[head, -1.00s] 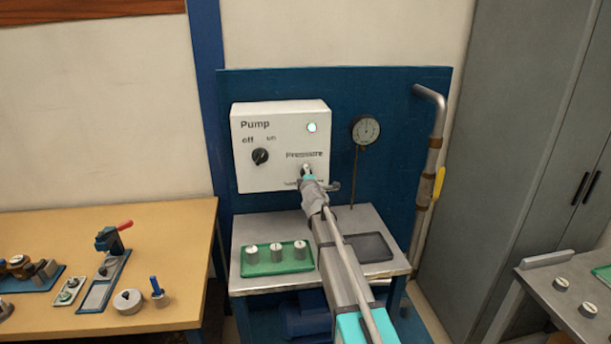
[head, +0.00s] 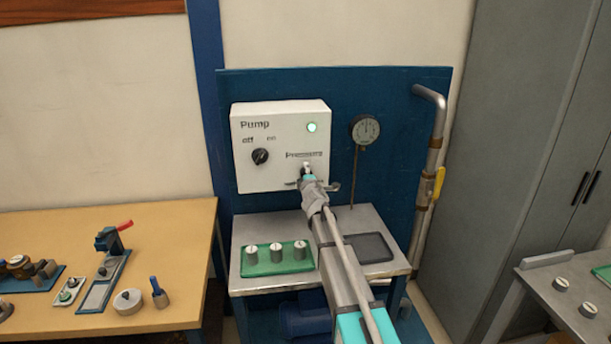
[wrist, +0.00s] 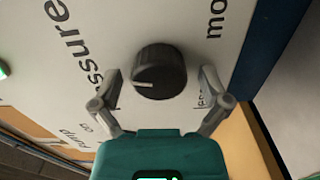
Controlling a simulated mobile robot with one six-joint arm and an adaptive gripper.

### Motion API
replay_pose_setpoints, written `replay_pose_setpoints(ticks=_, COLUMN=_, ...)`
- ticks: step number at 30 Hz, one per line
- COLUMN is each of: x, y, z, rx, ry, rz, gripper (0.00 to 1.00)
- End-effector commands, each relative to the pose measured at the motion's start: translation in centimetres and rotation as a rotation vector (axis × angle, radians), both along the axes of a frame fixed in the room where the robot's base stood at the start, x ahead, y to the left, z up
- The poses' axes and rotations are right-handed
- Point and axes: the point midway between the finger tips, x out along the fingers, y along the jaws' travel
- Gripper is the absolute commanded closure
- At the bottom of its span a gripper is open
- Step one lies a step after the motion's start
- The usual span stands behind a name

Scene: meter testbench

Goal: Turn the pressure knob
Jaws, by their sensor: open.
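The pressure knob (wrist: 160,71) is black and round with a white pointer line, on the white pump panel (head: 260,180). In the wrist view my gripper (wrist: 160,76) is open, with one finger to each side of the knob and a visible gap on both sides. The printed word Pressure runs beside the knob. In the head view my gripper (head: 310,183) is in front of the panel's lower right, under the Pressure label, and my arm hides the knob there.
A pump switch (head: 260,156) and a lit indicator (head: 312,127) are on the panel. A dial gauge (head: 365,130) stands to the right, near a pipe with a yellow-handled valve (head: 439,182). A green tray (head: 263,268) with metal cylinders sits on the bench below.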

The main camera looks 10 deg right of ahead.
Motion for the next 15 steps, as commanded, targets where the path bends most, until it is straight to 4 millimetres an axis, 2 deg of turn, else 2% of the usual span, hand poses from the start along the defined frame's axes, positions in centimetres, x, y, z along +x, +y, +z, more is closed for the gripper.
replay_pose_setpoints(ticks=8, x=-0.9, y=0.0, z=0.0, rx=0.0, ry=0.0, rz=0.0, gripper=0.04)
replay_pose_setpoints(ticks=15, x=-3.8, y=0.0, z=0.0, rx=-0.001, ry=0.0, rz=0.0, gripper=0.04)
